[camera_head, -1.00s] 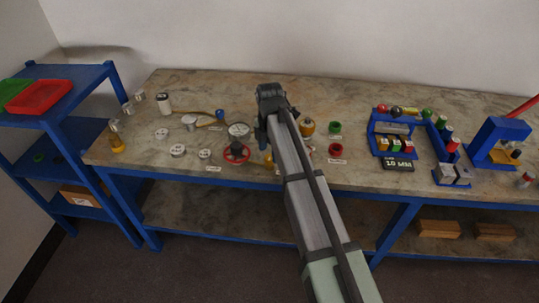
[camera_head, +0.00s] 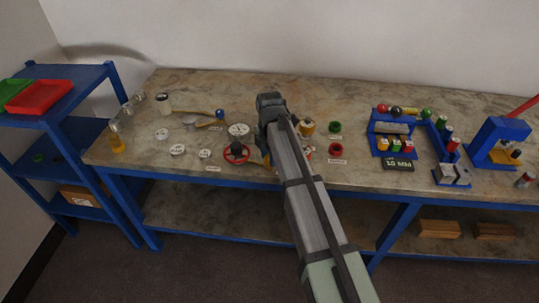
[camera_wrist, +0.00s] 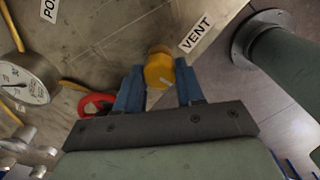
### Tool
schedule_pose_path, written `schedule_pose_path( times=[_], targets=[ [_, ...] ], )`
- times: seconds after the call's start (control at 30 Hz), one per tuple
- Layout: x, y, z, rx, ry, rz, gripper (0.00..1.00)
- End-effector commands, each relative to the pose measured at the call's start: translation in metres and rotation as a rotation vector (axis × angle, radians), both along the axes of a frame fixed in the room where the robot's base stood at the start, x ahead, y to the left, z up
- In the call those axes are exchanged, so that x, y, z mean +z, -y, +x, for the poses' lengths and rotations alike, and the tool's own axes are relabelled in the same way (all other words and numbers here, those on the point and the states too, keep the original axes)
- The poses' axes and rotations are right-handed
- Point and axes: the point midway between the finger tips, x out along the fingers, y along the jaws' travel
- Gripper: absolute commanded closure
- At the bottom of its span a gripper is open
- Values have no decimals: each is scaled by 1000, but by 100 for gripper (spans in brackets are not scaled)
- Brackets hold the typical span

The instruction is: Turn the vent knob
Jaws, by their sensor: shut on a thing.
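The vent knob (camera_wrist: 159,68) is a yellow round knob with a white mark, in the middle of the wrist view beside a white label (camera_wrist: 196,35) reading VENT. My gripper (camera_wrist: 160,88) has its two blue fingers on either side of the knob and is shut on it. In the head view my gripper (camera_head: 268,145) is over the bench, and my arm hides the knob there.
A red handwheel (camera_head: 236,153) stands close to the left of my gripper and also shows in the wrist view (camera_wrist: 96,104). A dial gauge (camera_wrist: 26,80) is at the wrist view's left. An amber vessel (camera_head: 307,128) and a red ring (camera_head: 335,149) are to the right.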

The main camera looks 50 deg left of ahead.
Motion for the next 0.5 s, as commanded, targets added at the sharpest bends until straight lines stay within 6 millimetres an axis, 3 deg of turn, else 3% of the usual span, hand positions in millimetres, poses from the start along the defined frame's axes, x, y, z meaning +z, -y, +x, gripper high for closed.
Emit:
schedule_pose_path(
  times=[0.23, 0.5],
  targets=[
    [0, 0, 0, 0, 0, -1, 93],
    [0, 0, 0, -34, 0, -2, 93]
  ],
)
